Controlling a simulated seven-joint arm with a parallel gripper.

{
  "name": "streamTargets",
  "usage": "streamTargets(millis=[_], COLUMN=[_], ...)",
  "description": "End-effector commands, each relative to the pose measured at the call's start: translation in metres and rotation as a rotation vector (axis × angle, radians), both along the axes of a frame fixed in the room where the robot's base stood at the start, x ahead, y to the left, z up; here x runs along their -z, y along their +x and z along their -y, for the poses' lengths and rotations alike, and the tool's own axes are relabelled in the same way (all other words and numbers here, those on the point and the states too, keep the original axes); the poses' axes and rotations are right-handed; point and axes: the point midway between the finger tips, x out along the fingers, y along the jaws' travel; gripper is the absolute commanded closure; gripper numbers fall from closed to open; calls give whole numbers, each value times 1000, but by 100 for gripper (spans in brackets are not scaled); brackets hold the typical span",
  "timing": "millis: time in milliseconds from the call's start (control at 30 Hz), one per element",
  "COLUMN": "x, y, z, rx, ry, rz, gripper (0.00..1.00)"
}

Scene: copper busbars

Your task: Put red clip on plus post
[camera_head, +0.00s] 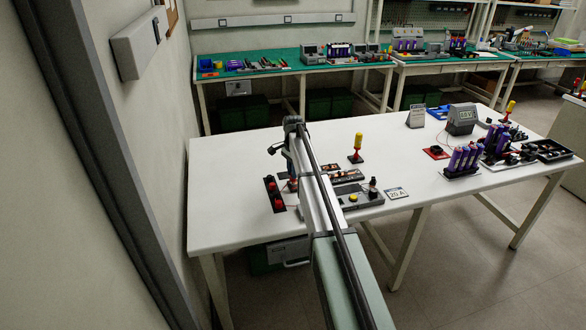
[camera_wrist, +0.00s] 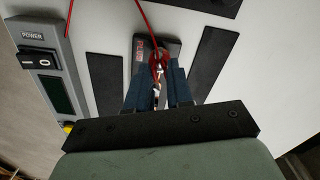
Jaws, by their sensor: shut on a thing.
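In the wrist view my gripper (camera_wrist: 159,72) is shut on the red clip (camera_wrist: 160,60), whose red jaw end shows between the two dark blue fingers. A silvery metal part shows below it between the fingers. A dark block marked PLUS (camera_wrist: 139,52) lies right at the fingertips. The post itself is hidden behind the clip and fingers, and I cannot tell whether the clip touches it. In the head view my arm hides most of the gripper and the clip.
A red wire (camera_wrist: 147,18) runs up from the clip. A grey box with a POWER switch (camera_wrist: 38,60) stands at left. Dark strips (camera_wrist: 104,84) lie either side. In the head view a black strip with red parts (camera_head: 270,185) and a yellow-handled tool (camera_head: 358,141) stand near my arm.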

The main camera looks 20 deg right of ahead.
Motion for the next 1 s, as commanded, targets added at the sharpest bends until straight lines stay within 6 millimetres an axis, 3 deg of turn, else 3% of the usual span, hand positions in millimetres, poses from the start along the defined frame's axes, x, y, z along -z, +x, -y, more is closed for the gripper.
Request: streamTargets(millis=[633,667,1000], x=[7,7,7], y=[0,0,0], z=[0,0,0], rx=[0,0,0], ry=[0,0,0], rz=[0,0,0], gripper=[100,78,50])
